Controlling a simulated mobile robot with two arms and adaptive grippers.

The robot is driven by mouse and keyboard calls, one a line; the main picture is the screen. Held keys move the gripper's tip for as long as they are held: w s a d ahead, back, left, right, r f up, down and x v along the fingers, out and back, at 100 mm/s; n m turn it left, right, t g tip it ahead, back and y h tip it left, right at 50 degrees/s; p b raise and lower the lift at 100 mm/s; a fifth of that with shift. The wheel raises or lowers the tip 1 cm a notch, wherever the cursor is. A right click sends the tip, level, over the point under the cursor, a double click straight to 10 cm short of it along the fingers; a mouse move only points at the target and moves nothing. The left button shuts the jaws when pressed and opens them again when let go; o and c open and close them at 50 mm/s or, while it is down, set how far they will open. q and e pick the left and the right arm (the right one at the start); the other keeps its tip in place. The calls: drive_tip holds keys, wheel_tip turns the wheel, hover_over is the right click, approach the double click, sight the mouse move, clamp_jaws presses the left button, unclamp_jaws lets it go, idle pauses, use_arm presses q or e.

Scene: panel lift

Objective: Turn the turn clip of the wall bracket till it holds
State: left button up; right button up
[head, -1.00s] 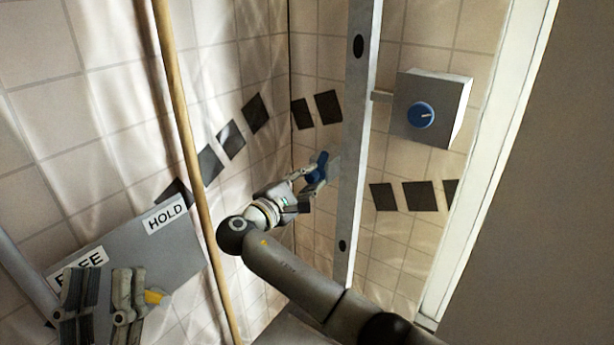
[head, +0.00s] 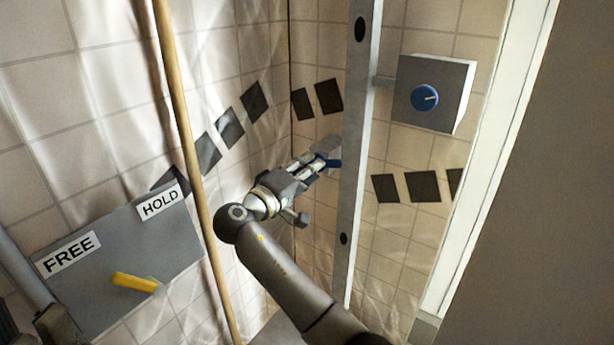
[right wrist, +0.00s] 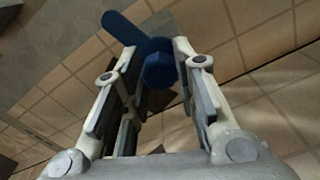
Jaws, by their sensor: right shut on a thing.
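The blue turn clip (head: 327,161) sits at a small grey bracket plate (head: 326,145) just left of the upright grey rail. My right gripper (head: 318,164) is shut on the clip. In the right wrist view the clip's round hub (right wrist: 160,70) is between the fingertips, and its blue arm (right wrist: 120,28) points to the upper left. A grey board (head: 185,245) at lower left bears the labels FREE (head: 68,254) and HOLD (head: 159,201). My left gripper (head: 35,325) is mostly cut off at the lower left corner.
A wooden pole (head: 188,150) stands left of my right arm. The grey rail (head: 357,130) rises close by on the right. A box (head: 432,92) with a blue knob (head: 425,97) is on the wall beyond it. Dark tiles band the walls.

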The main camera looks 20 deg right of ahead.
drive_tip(key=shift+f+m+b, duration=0.2)
drive_tip(key=shift+m+b, duration=0.7)
drive_tip(key=shift+m, duration=0.6)
drive_tip(key=o, duration=1)
drive_tip(key=shift+r, duration=0.1)
drive_tip(key=shift+o, duration=0.2)
drive_tip(key=shift+r, duration=0.2)
